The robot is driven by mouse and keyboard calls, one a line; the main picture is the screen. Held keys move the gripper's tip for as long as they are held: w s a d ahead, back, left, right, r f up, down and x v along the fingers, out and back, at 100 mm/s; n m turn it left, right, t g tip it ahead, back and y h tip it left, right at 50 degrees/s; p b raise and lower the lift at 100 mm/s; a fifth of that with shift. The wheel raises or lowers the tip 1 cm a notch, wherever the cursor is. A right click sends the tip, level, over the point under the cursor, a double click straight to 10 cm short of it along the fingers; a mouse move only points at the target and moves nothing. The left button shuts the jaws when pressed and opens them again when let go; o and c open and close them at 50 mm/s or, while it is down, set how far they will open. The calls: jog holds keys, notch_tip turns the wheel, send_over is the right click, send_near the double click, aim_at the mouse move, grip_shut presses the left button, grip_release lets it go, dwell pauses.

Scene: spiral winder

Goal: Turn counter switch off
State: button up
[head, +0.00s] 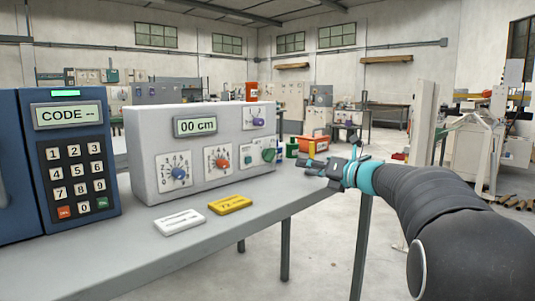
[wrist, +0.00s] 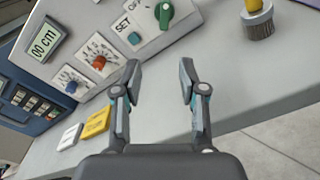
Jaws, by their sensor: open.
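A light grey counter box (head: 148,150) stands on the bench, with a display (head: 195,126) reading "00 cm". At the right of its front is a green knob (head: 268,155), which also shows in the wrist view (wrist: 164,14) beside an "OFF" label. I cannot tell the knob's exact setting. A teal button (wrist: 134,38) marked SET sits left of it. My gripper (head: 322,168) is open and empty, right of the box and apart from it. In the wrist view, its two fingers (wrist: 159,75) are spread below the green knob, touching nothing.
The box also carries blue (head: 179,173), red (head: 222,162) and purple (head: 258,123) knobs. A blue keypad cabinet (head: 75,160) stands left. White (head: 180,222) and yellow (head: 230,204) tags lie in front. A yellow-handled brush (wrist: 257,20) stands right of the box. The bench (head: 150,265) front is clear.

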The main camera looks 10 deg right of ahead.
aim_at(274, 154)
jog(key=shift+w+d+r+m+t, duration=0.3)
jog(key=shift+w+d+m, duration=0.2)
jog(key=shift+w+d, duration=0.2)
jog(key=shift+w+d+r, duration=0.1)
jog(key=shift+w, duration=0.2)
jog(key=p+x, duration=0.1)
jog(key=x, duration=1.2)
jog(key=shift+w+a+r, duration=0.1)
jog(key=shift+w+a, duration=0.05)
jog(key=shift+a, duration=0.35)
grip_shut()
